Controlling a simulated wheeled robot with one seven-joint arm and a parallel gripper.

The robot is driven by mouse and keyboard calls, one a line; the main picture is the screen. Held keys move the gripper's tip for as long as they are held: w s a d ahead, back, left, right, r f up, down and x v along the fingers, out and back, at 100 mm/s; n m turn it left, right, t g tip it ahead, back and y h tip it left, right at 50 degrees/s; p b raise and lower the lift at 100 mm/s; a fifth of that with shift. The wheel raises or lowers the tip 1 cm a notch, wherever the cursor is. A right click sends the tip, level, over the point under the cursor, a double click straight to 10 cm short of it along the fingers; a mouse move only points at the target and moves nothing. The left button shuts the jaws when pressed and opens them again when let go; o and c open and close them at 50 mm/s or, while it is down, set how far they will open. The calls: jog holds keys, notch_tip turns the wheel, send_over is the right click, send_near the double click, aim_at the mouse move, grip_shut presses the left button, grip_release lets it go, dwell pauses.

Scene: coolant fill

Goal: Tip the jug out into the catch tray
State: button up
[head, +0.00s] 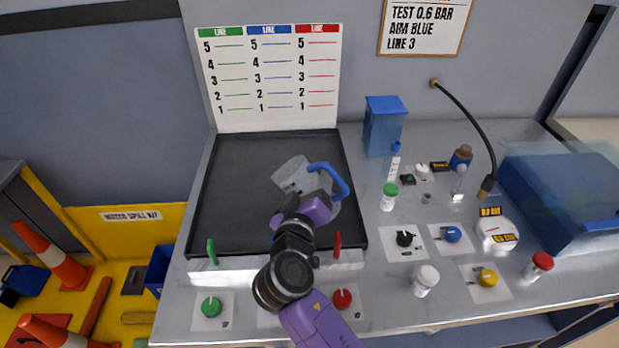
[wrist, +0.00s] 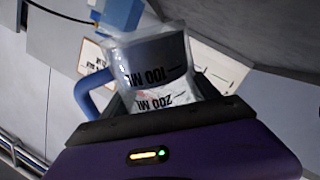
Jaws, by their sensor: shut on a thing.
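A clear jug with a blue handle (head: 294,174) is over the black catch tray (head: 235,215), tilted in the head view. My gripper (head: 318,205) is shut on the jug. In the wrist view the jug (wrist: 158,58) sits beyond the gripper's dark jaw edge (wrist: 150,122), with its 100 ML and 200 ML marks upside down and its blue handle to the left. I cannot tell whether liquid is in the jug. No liquid shows clearly on the bare part of the tray.
A board with green, blue and red line scales (head: 270,78) stands behind the tray. Green (head: 212,252) and red (head: 337,244) levers stand at its front edge. Bottles, knobs and a blue-lidded container (head: 384,125) crowd the bench to the right. A blue bin (head: 565,195) stands far right.

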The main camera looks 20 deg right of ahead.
jog(key=shift+r+n+p, duration=0.35)
jog(key=shift+n+p, duration=0.05)
jog(key=shift+p, duration=0.55)
jog(key=shift+f+b, duration=0.15)
jog(key=shift+b, duration=0.3)
jog(key=b, duration=0.2)
jog(key=shift+f+b, duration=0.25)
jog(key=shift+b, duration=0.9)
jog(key=shift+b, duration=1)
jog(key=shift+r+b, duration=0.25)
jog(key=shift+b, duration=0.1)
jog(key=shift+r+p, duration=0.4)
jog(key=shift+p, duration=0.25)
jog(key=shift+s+d+r+n+g+p, duration=0.15)
jog(key=shift+r+n+p, duration=0.2)
jog(key=shift+n+p, duration=0.55)
jog(key=shift+w+a+r+n+g+p, duration=0.15)
jog(key=shift+r+n+p, duration=0.25)
jog(key=shift+p, duration=1)
jog(key=shift+r+n+p, duration=0.5)
jog(key=shift+r+p, duration=0.05)
jog(key=shift+p, duration=0.75)
